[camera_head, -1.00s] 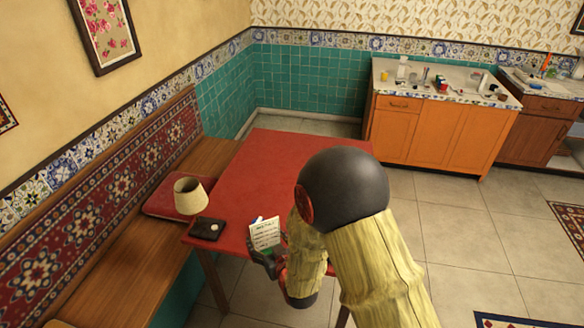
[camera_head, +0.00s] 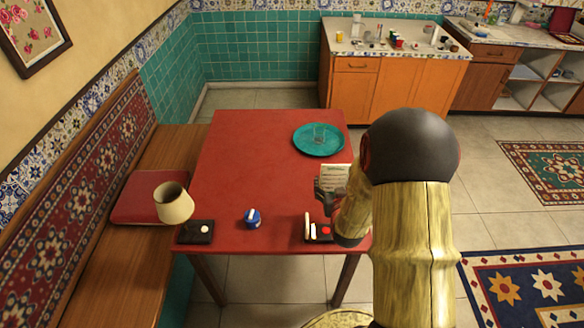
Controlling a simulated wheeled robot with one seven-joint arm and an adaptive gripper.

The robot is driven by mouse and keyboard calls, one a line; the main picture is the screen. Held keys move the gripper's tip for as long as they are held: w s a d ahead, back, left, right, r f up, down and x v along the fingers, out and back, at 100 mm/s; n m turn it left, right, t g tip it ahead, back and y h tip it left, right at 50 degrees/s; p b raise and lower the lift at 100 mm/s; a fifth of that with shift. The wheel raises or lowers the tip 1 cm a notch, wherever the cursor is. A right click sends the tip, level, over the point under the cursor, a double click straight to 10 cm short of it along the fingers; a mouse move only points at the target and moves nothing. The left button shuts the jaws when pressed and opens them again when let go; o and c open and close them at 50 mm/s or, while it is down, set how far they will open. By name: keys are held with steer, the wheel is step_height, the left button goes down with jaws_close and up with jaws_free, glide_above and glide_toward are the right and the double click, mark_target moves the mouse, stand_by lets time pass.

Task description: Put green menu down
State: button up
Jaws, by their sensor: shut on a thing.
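The green menu (camera_head: 336,177) is a small card with a pale printed face and a green edge. It stands roughly upright at the right side of the red table (camera_head: 245,165). My gripper (camera_head: 322,188) is shut on the menu near its lower left part. My arm hides part of the menu's right side and the table's right edge. I cannot tell whether the menu's lower edge touches the table.
A teal plate (camera_head: 319,140) with a clear glass is behind the menu. A dark tray (camera_head: 318,237) with small items lies in front of it. A blue pot (camera_head: 252,217) and a lamp (camera_head: 174,203) stand further left. The table's middle is clear.

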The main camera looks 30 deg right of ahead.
steer(key=shift+w+d+f+b, duration=0.9)
steer(key=shift+w+d+f, duration=0.35)
steer(key=shift+w+f, duration=0.75)
steer(key=shift+w+d+f+b, duration=0.85)
steer(key=shift+w+d+f, duration=0.4)
steer(key=shift+w+f, duration=0.75)
steer(key=shift+w+d+f+b, duration=0.9)
steer(key=shift+w+d+f, duration=0.55)
steer(key=shift+f, duration=0.95)
steer(key=shift+w+a+f, duration=0.1)
steer(key=shift+w+a, duration=0.05)
steer(key=shift+a, duration=0.1)
steer(key=shift+f, duration=0.15)
steer(key=o, duration=1.2)
steer(key=shift+o, duration=0.2)
